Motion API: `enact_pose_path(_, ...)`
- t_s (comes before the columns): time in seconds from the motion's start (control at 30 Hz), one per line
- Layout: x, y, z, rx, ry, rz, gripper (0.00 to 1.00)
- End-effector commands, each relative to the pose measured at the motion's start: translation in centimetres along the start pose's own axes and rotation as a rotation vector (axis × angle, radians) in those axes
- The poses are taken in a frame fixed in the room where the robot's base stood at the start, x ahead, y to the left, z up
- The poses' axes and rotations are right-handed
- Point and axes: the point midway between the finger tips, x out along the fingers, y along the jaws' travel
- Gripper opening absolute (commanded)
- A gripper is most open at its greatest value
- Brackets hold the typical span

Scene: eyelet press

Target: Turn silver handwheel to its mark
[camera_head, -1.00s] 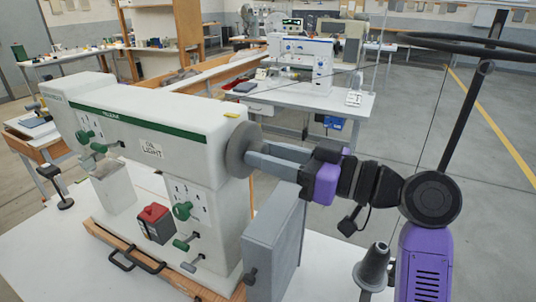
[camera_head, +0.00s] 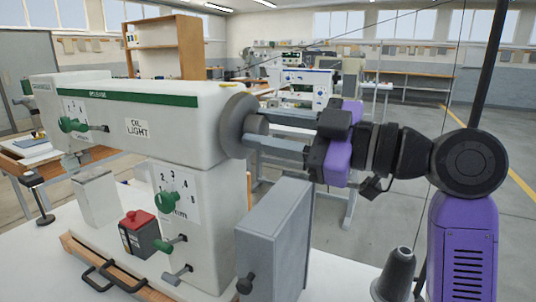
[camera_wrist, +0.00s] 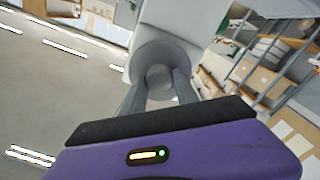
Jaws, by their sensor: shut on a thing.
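The silver-grey handwheel (camera_head: 236,122) sits on the right end of the white sewing machine (camera_head: 150,115). A small yellow mark (camera_head: 242,84) is on top of the housing beside the wheel. My gripper (camera_head: 262,131) reaches in from the right, its two grey fingers on either side of the wheel's round hub. In the wrist view, the fingers (camera_wrist: 160,88) close around the hub (camera_wrist: 159,76), with the wheel's disc (camera_wrist: 158,52) behind it. Any mark on the wheel itself is not visible.
A grey box (camera_head: 275,240) stands below my gripper, and a dark grey cone (camera_head: 398,273) stands at the lower right. Green knobs (camera_head: 165,201) and a red-topped box (camera_head: 140,232) are on the machine's front side. Other workbenches stand in the background.

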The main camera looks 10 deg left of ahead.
Motion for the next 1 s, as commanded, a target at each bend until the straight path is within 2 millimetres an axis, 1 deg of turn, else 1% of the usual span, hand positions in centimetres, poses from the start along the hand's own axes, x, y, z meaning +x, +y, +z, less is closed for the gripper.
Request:
enact_pose_path(0.03,-0.06,-0.28,0.35,-0.032,0.001,0.0,0.0)
enact_pose_path(0.33,0.01,-0.16,0.11,-0.149,0.005,-0.002,0.0)
enact_pose_path(0.87,0.01,-0.07,-0.03,-0.174,0.006,-0.002,0.0)
enact_pose_path(0.9,0.01,-0.07,-0.03,-0.174,0.006,-0.002,0.38)
enact_pose_path(0.97,0.01,-0.07,-0.03,-0.174,0.006,-0.002,0.49)
enact_pose_path(1.0,0.01,-0.07,-0.02,-0.174,0.006,-0.002,0.57)
